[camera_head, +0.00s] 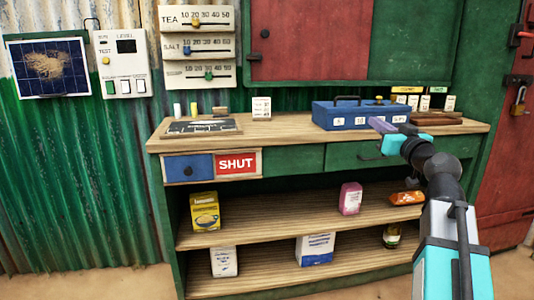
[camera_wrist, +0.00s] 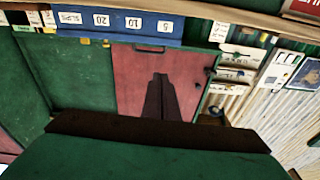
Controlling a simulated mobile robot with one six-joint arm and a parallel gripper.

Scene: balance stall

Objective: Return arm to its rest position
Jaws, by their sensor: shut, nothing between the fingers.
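My arm reaches in from the lower right of the head view. My gripper (camera_head: 377,123) points up and left, over the right part of the stall counter (camera_head: 283,127), in front of the blue box (camera_head: 340,114). In the wrist view, the dark fingers of my gripper (camera_wrist: 159,80) are together with nothing between them. The picture there is upside down, with the blue box (camera_wrist: 118,22) at the top and the red shutter (camera_wrist: 140,75) behind the fingers. I cannot tell how far the gripper is from the box.
A dark tray (camera_head: 203,128) and small items stand on the counter's left. Below are drawers, one with a red SHUT sign (camera_head: 236,163), and shelves of goods such as a yellow packet (camera_head: 205,211). A red door (camera_head: 508,130) is at right. The floor at lower left is clear.

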